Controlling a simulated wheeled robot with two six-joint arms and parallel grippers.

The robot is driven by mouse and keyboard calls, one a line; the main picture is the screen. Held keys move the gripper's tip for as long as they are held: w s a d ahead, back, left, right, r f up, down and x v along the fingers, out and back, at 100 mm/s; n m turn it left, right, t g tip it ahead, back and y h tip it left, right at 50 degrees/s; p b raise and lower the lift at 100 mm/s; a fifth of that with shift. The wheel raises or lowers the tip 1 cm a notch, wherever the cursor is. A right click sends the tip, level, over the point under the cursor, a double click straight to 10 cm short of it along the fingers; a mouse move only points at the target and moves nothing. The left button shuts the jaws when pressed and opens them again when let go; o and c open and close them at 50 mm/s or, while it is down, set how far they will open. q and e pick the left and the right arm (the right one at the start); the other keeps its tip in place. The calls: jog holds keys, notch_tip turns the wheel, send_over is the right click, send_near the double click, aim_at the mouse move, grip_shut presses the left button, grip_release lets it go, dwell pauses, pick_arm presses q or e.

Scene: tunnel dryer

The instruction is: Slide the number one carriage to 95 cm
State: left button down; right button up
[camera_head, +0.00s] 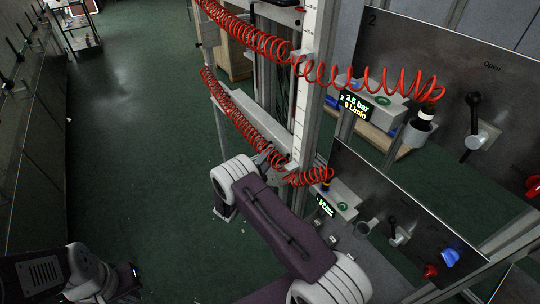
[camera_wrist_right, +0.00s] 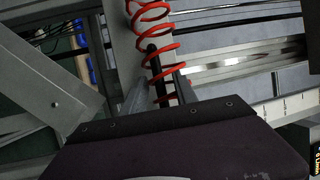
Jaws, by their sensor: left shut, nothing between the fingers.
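A pale upright rail with a white scale strip (camera_head: 302,105) stands at the centre of the head view; its figures are too small to read. A small light bracket (camera_head: 291,167) sits low on it beside the lower red hose. No number one shows, so I cannot tell for sure that this is the carriage. My right gripper (camera_head: 272,158) is by this bracket, partly hidden by the hose. My left gripper (camera_head: 132,274) is shut and empty at lower left.
An upper red coiled hose (camera_head: 262,42) runs to a steel panel (camera_head: 420,60) marked 2. A lower panel (camera_head: 400,215) has red and blue knobs. A pressure display (camera_head: 356,105) reads 3.5 bar. Green floor (camera_head: 140,150) is open at left.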

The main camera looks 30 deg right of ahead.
jog(key=shift+d, duration=0.1)
grip_shut()
dwell(1.3)
